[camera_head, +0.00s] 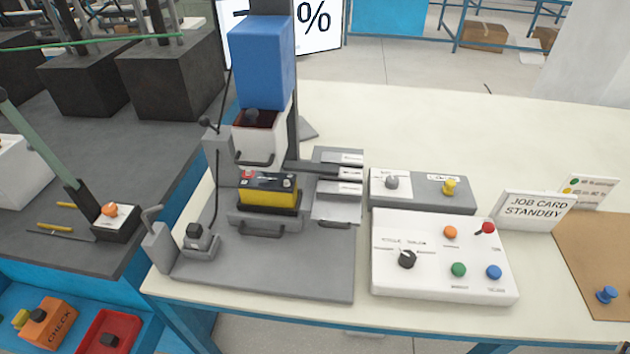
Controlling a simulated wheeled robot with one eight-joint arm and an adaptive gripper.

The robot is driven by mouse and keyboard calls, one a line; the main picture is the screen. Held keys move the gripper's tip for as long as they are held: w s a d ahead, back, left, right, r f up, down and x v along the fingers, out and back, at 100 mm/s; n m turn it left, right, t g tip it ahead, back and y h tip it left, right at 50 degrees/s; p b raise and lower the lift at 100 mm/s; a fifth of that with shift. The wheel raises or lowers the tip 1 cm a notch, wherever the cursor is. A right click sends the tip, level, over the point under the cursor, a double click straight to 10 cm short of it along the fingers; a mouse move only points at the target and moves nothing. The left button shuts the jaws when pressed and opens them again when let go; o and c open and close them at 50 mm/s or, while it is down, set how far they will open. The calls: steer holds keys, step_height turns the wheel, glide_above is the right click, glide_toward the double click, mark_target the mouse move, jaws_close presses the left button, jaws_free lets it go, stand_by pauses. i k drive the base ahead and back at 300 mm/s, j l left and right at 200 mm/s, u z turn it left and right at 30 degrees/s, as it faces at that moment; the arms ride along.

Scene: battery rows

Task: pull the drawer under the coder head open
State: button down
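The coder stands on a grey base plate (300,278). A tall blue block (262,62) is at its top, with a white box (258,140) below it. The white box has a dark red opening on top and a dark handle (255,160) on its front. Below sits a yellow and black battery (268,190) on a dark nest. Under the battery is a grey drawer-like front (285,222) with a dark handle (258,232). I cannot tell how far either handled part is pulled out. My gripper is not in view.
A white control panel (440,285) with knobs and buttons stands right of the base plate. A grey switch box (425,205) and a job card sign (533,211) are behind it. A small grey block with a black knob (198,240) stands front left. The cream table (400,130) behind is clear.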

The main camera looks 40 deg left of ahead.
mark_target(282, 219)
steer(key=u, duration=2.15)
steer(key=i+l+u, duration=0.2)
steer(key=i, duration=0.2)
